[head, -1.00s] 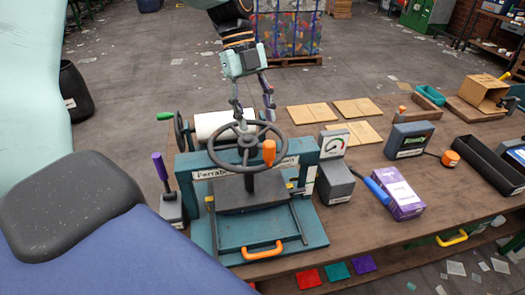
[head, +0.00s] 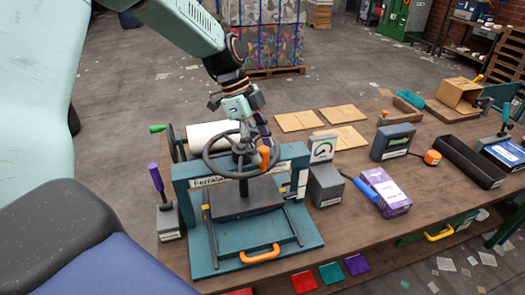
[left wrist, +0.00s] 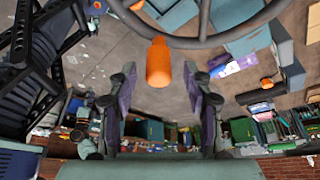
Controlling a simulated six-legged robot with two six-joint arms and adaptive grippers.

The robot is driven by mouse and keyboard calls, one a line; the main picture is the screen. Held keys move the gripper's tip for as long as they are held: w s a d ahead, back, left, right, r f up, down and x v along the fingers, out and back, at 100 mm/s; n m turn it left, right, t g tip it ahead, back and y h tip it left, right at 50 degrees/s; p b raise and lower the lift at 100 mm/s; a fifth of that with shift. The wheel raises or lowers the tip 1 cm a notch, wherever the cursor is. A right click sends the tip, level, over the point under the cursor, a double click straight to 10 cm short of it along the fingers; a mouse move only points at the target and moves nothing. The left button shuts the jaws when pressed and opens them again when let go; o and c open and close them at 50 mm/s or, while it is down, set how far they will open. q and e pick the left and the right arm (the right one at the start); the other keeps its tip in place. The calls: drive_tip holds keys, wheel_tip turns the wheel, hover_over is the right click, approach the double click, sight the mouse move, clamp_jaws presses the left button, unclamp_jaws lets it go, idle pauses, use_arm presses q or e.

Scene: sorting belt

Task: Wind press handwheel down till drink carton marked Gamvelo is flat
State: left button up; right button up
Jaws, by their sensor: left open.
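The blue-green press (head: 200,230) stands on the bench with its dark handwheel (head: 208,155) on top. The wheel's orange knob (head: 264,158) is on its near right side. My left gripper (head: 254,142) is open over the wheel, close to the knob. In the left wrist view the orange knob (left wrist: 159,62) shows between the open fingers (left wrist: 160,100), with a gap on each side. A dark press plate (head: 235,200) sits under the wheel. No carton shows under it. A purple-and-white carton (head: 385,192) lies right of the press; I cannot read its name. My right gripper is not in view.
A gauge box (head: 324,180) stands close right of the press, and a purple-handled lever (head: 157,178) close left. Flat cardboard sheets (head: 340,137) lie behind. A black tray (head: 470,162) is at the right. Free bench lies in front of the purple carton.

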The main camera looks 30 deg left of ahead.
use_arm(q)
drive_tip(key=shift+x, duration=0.95)
drive_tip(key=shift+d+f, duration=0.1)
drive_tip(key=shift+f, duration=0.1)
drive_tip(key=shift+s+d, duration=0.1)
drive_tip(key=c, duration=0.6)
clamp_jaws()
